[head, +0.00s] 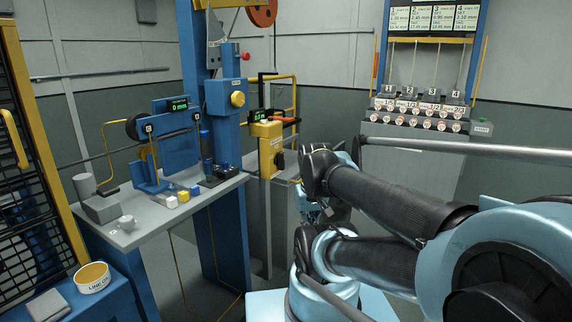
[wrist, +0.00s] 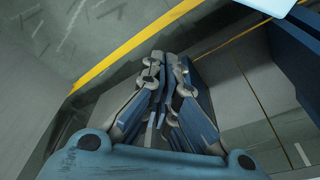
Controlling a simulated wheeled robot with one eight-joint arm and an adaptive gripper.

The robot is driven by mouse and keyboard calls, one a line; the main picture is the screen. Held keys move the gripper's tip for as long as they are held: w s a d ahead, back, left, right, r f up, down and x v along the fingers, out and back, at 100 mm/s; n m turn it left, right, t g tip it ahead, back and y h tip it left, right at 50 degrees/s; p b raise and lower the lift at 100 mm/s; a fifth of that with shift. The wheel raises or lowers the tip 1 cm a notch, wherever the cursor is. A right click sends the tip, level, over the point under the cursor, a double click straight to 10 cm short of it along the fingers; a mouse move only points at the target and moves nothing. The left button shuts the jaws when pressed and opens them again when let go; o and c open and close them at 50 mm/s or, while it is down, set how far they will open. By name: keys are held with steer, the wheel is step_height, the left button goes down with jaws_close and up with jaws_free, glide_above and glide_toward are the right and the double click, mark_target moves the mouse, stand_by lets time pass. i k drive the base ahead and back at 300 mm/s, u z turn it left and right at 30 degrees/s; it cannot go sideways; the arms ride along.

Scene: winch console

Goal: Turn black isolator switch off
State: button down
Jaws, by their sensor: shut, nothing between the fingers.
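A black rotary switch (head: 279,160), which looks like the isolator, sits on the front of a yellow box (head: 266,135) on the middle stand. The angle of its handle is too small to read. My gripper (wrist: 170,58) is shut and empty in the wrist view, its two fingers together. In the head view my gripper is mostly hidden behind my arm, to the right of and below the yellow box. The switch does not show in the wrist view.
A blue column (head: 203,180) stands left of the yellow box. A grey workbench (head: 150,215) with small blocks and a blue gauge stand is further left. A grey console (head: 412,165) with several round buttons stands at the back right. The wrist view shows a yellow floor line (wrist: 135,42).

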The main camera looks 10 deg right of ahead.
mark_target(280, 159)
steer(key=z, duration=0.9)
steer(key=k, duration=0.85)
steer(key=u, duration=0.2)
steer(key=i, duration=0.5)
steer(key=u, duration=0.05)
